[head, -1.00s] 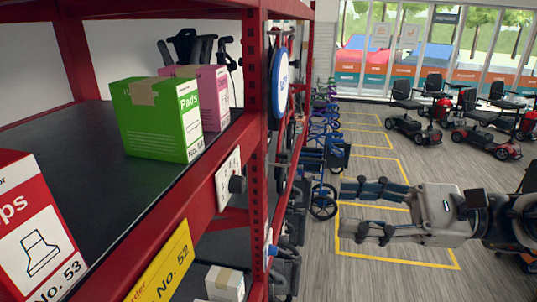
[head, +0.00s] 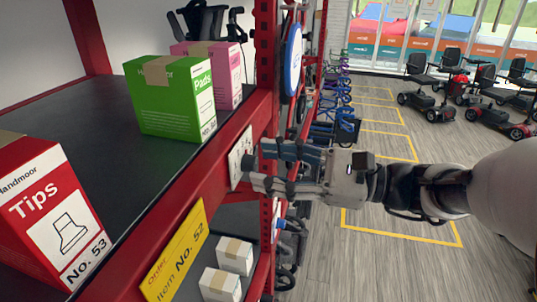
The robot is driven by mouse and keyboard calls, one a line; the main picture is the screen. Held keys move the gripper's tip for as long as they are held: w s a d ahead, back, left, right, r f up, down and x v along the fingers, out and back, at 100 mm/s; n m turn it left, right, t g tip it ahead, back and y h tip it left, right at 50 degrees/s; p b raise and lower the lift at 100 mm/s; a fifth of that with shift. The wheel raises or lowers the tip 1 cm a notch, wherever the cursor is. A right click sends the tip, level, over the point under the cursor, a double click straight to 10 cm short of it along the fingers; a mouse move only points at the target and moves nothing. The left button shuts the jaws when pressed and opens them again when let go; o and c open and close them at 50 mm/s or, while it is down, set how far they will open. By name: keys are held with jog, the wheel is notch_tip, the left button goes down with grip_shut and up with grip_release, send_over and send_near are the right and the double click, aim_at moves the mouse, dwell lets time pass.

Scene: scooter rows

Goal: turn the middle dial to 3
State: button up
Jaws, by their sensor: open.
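A white plate (head: 236,158) with small dark marks is fixed to the front of the red shelf beam. A dark dial (head: 247,163) sticks out from it; its setting is too small to read. I see no other dial clearly, so I cannot tell whether this is the middle one. My gripper (head: 254,166) reaches in from the right, its fingers pointing left at the plate. It is open, with one finger above the dial and one below it. I cannot tell whether the fingers touch the dial.
The red shelf holds a green Pads box (head: 172,98), a pink box (head: 228,75) and a red Tips box (head: 55,215). A yellow label (head: 178,250) hangs on the beam. Small white cartons (head: 235,255) sit below. A blue round sign (head: 293,60) stands beyond.

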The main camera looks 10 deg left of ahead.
jog(key=shift+w+a, duration=0.1)
jog(key=shift+a, duration=0.65)
jog(key=shift+c, duration=0.3)
jog(key=c, duration=1)
jog(key=shift+f+b, duration=0.1)
jog(key=shift+b, duration=0.25)
jog(key=n+b, duration=0.3)
jog(key=b, duration=0.1)
jog(key=shift+f, duration=0.15)
jog(key=n+b, duration=0.2)
jog(key=b, duration=0.1)
jog(key=shift+n, duration=0.3)
jog(key=shift+r, duration=0.2)
